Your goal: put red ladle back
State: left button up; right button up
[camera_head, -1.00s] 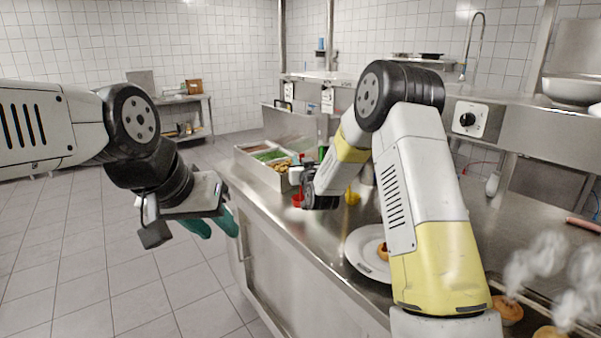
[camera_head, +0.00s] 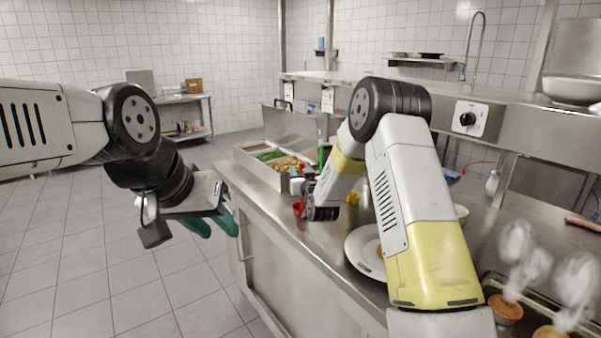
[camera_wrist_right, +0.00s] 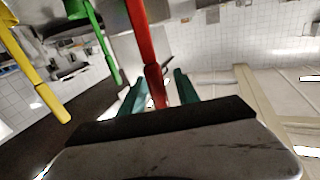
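The red ladle's cup (camera_head: 299,207) shows in the head view, low beside my right gripper (camera_head: 298,184) over the far part of the counter. In the right wrist view the red handle (camera_wrist_right: 153,75) runs between the two teal fingers of my right gripper (camera_wrist_right: 160,85). The left finger looks close to it; a narrow gap shows at the right finger, so I cannot tell whether it is gripped. My left gripper (camera_head: 214,226) is open and empty, low beside the counter's left edge.
A yellow ladle (camera_wrist_right: 35,75) and a green ladle (camera_wrist_right: 98,42) are close by the red handle in the right wrist view. In the head view, a food tray (camera_head: 266,170), a white plate (camera_head: 360,258) and steaming pies (camera_head: 505,307) are on the counter.

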jog(key=shift+r, duration=0.1)
jog(key=v, duration=1.2)
jog(key=s+d+r+m+g+h, duration=0.1)
jog(key=s+d+r+g+h, duration=0.1)
jog(key=s+d+r+g, duration=0.75)
jog(key=s, duration=1.2)
jog(key=s+d+r+m+g, duration=0.1)
jog(key=s+d, duration=0.1)
jog(key=s, duration=1.2)
jog(key=shift+s+g, duration=0.2)
jog(key=shift+g, duration=0.15)
